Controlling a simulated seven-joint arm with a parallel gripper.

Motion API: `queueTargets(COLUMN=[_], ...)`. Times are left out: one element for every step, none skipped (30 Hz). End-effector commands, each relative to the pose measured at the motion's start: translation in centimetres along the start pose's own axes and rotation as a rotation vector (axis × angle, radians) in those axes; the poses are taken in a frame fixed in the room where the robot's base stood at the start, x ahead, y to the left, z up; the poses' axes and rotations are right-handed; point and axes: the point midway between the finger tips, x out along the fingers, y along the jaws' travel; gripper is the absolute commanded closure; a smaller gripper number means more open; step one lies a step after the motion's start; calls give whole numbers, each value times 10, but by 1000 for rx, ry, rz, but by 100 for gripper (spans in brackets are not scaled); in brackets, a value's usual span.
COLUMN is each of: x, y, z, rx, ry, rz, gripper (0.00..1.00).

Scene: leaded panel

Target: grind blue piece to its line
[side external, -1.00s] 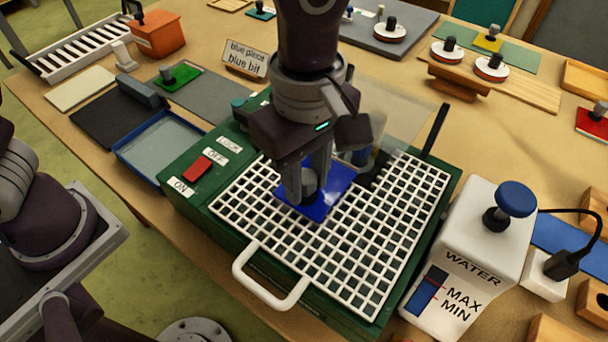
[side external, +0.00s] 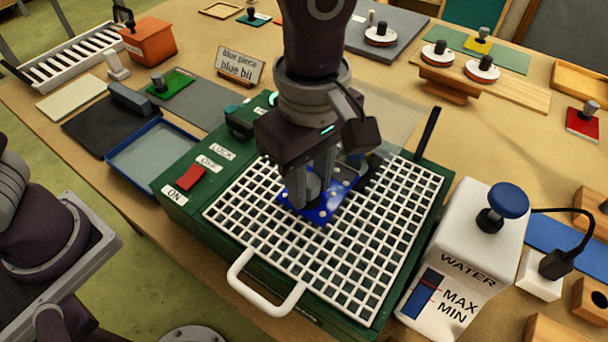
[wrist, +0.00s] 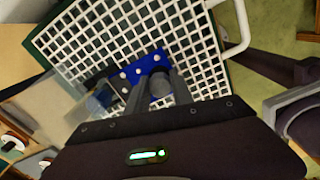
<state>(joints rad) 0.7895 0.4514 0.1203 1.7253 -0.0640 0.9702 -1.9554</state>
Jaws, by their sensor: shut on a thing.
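The blue piece (side external: 325,211) lies flat on the white grid of the green grinder (side external: 376,290), with several small white spots on its top. My gripper (side external: 308,190) is shut on the grey knob standing on the piece. In the wrist view the blue piece (wrist: 152,62) shows beyond my fingers (wrist: 160,85), with the knob between them. The grinding bit is mostly hidden behind my gripper; a dark blue part (wrist: 98,102) shows close to the piece in the wrist view. I cannot make out the line, or whether piece and bit touch.
A red switch (side external: 191,177) sits by the ON and OFF labels; its setting is unclear. A clear shield (side external: 396,122) stands behind my gripper. The white water tank (side external: 470,250) is at the right. A "blue piece, blue bit" card (side external: 240,65) stands behind. The front grid is clear.

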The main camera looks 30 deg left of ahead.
Motion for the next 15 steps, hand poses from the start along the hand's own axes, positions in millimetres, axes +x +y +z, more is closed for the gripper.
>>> queueTargets(x=[0, 0, 0, 0, 0, 0, 0, 0, 0, 0, 0, 0, 0, 0, 0], y=[2, 2, 3, 3, 4, 4, 4, 4, 5, 5, 6, 6, 6, 6, 6], z=[2, 4, 5, 6, 8, 9, 11, 12, 14, 16, 17, 18, 18, 19, 19], rx=[0, 0, 0, 0, 0, 0, 0, 0, 0, 0, 0, 0, 0, 0, -1], ry=[-1, -1, -1, -1, 0, 0, 0, 0, -1, -1, -1, -1, -1, -1, -1], rz=[4, 4, 4, 4, 4, 3, 3, 4, 4, 5, 5, 5, 5, 5, 4], gripper=[100, 100, 100, 100, 100, 100, 100, 100, 100, 100, 100, 100, 100, 100, 100])
